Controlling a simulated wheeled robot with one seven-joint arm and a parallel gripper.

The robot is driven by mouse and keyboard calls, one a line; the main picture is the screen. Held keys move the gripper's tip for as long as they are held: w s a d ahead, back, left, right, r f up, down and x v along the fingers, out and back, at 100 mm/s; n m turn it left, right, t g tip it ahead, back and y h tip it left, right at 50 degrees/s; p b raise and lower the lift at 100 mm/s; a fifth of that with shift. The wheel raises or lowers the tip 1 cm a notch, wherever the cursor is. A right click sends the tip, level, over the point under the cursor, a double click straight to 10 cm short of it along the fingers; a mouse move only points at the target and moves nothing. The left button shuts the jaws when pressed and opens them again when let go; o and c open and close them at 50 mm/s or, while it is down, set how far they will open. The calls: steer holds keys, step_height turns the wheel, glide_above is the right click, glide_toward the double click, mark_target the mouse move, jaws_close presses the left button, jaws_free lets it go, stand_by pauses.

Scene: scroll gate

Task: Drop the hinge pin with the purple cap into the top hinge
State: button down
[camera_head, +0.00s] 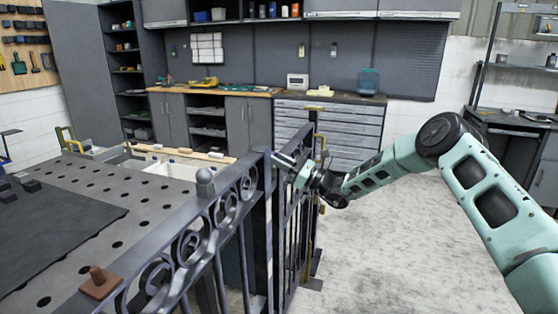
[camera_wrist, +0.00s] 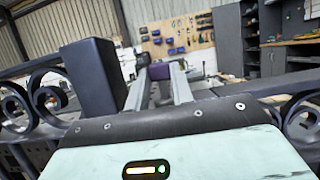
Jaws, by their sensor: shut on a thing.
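My gripper (camera_head: 286,163) is at the top of the dark metal gate, close to the right side of a square post (camera_head: 257,165). In the wrist view, its two fingers (camera_wrist: 160,80) are shut on the hinge pin, whose purple cap (camera_wrist: 160,71) shows between the fingertips. The pin's shaft is hidden. The same view shows a dark square post (camera_wrist: 90,78) just left of the fingers. The scroll gate panel (camera_head: 195,238) runs toward the lower left in the head view. I cannot make out the top hinge's opening or whether the pin touches it.
A perforated steel table (camera_head: 88,202) with a dark mat (camera_head: 45,225) stands on the left. A brown block with a peg (camera_head: 99,284) is near its front edge. Brass-coloured fittings (camera_head: 322,150) are beyond the gate. Concrete floor (camera_head: 380,250) is clear on the right.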

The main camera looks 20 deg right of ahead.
steer(key=shift+f+b, duration=0.55)
steer(key=shift+f, duration=0.2)
stand_by(0.3)
steer(key=c, duration=1.1)
jaws_free()
steer(key=shift+d+f, duration=0.1)
steer(key=b+v, duration=0.2)
steer(key=v, duration=1.5)
steer(key=shift+s+d+b, duration=0.1)
steer(key=shift+s+b, duration=0.05)
steer(key=shift+b, duration=0.25)
